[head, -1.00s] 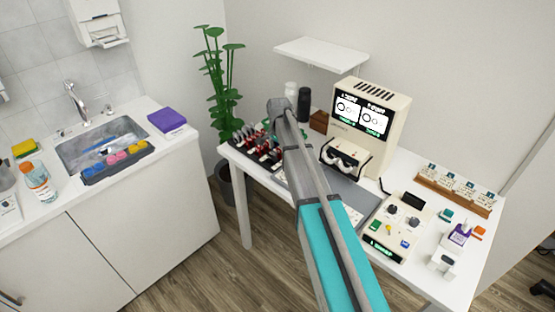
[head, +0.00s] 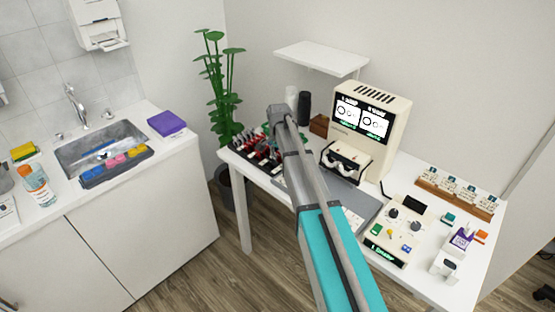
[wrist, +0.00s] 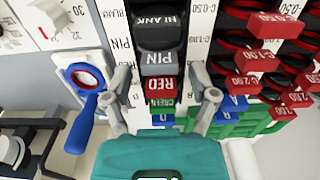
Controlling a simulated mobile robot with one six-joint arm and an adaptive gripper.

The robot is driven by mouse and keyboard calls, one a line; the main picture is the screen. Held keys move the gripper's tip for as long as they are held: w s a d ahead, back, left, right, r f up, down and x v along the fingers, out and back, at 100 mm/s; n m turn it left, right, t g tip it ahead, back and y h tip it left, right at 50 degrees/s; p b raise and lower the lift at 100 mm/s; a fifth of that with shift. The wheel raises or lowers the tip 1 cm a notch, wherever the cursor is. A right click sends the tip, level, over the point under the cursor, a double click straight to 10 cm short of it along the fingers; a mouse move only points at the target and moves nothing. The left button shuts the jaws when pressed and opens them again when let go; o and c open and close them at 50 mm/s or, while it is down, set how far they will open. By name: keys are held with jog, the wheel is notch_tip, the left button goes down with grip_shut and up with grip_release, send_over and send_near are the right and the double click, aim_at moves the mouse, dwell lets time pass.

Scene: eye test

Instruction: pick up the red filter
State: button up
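The red filter (wrist: 161,88) shows in the wrist view as a dark red tab lettered RED. It sits in a column of tabs, below the grey PIN tab (wrist: 160,62) and above the green tab (wrist: 160,107). My gripper (wrist: 160,76) has its two grey fingers apart, one on each side of this column, with a gap between each finger and the red tab. Nothing is held. In the head view, the dark lens tray (head: 258,152) lies at the table's left end, partly behind my arm. My gripper is hidden there.
In the wrist view, several red tabs (wrist: 262,62) stand close on the right, with blue and green ones below. A blue-handled, ringed lens (wrist: 83,122) lies at left. In the head view, a cream test machine (head: 372,130) stands right of the tray, under a white shelf (head: 318,58).

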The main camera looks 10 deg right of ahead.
jog(key=c, duration=0.3)
jog(key=shift+r, duration=0.15)
notch_tip(320, 180, up, 3)
jog(key=p, duration=0.3)
jog(key=shift+s+d+r+p, duration=0.85)
jog(key=shift+s+r+p, duration=0.8)
jog(key=shift+s, duration=0.55)
jog(key=shift+s+d+r+p, duration=0.85)
jog(key=shift+s+r+p, duration=0.8)
jog(key=shift+s, duration=0.5)
jog(key=shift+s+d+r+p, duration=0.85)
jog(key=shift+s+r+p, duration=0.8)
jog(key=shift+s, duration=0.55)
jog(key=shift+f, duration=0.1)
jog(key=shift+a, duration=0.1)
